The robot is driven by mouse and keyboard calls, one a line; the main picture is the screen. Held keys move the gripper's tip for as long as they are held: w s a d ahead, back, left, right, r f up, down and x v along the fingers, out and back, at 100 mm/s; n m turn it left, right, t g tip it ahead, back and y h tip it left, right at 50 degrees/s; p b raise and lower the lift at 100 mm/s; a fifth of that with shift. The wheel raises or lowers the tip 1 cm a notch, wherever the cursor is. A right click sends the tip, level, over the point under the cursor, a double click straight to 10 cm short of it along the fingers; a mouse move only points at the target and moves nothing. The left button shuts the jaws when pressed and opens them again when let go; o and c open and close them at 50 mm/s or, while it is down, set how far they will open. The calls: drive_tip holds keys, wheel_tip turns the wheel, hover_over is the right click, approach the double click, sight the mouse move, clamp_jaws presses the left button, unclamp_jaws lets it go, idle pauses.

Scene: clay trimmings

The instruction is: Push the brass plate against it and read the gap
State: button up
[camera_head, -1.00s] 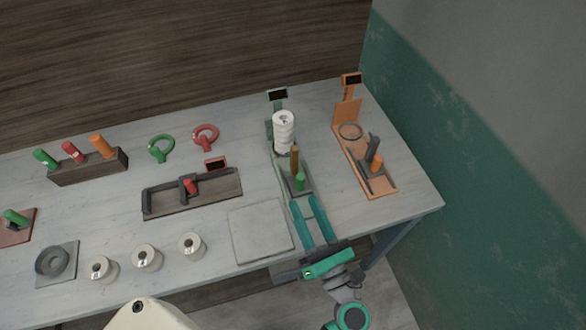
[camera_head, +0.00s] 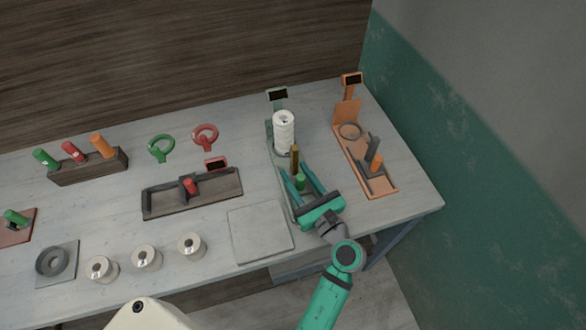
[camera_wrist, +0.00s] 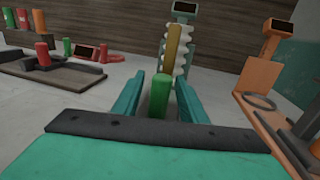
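The brass plate (camera_head: 295,160) stands upright in the green gauge (camera_head: 269,132), in front of a white ribbed stack (camera_head: 284,128). In the wrist view the brass plate (camera_wrist: 173,48) overlaps the stack (camera_wrist: 167,62), so I cannot tell whether they touch. A green handle (camera_head: 300,182) stands on the near side of the plate. My gripper (camera_head: 296,171) is open, one finger on each side of the handle. In the wrist view, gaps show between the fingers and the handle (camera_wrist: 160,97). The gauge's display (camera_head: 277,95) is dark, with no legible reading.
An orange gauge (camera_head: 385,188) stands close on the right. A dark gauge with a red handle (camera_head: 191,186) and a bare grey slab (camera_head: 261,232) lie left. Several white spools (camera_head: 191,246) line the front edge. A handle rack (camera_head: 90,168) stands back left.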

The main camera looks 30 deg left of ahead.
drive_tip(key=shift+x, duration=1.1)
clamp_jaws()
drive_tip(key=shift+s+d, duration=0.25)
drive_tip(key=shift+s, duration=0.25)
unclamp_jaws()
drive_tip(key=shift+s, duration=0.1)
drive_tip(key=shift+d, duration=0.1)
drive_tip(key=shift+w+d, duration=0.1)
drive_tip(key=shift+w, duration=0.1)
drive_tip(key=shift+d, duration=0.1)
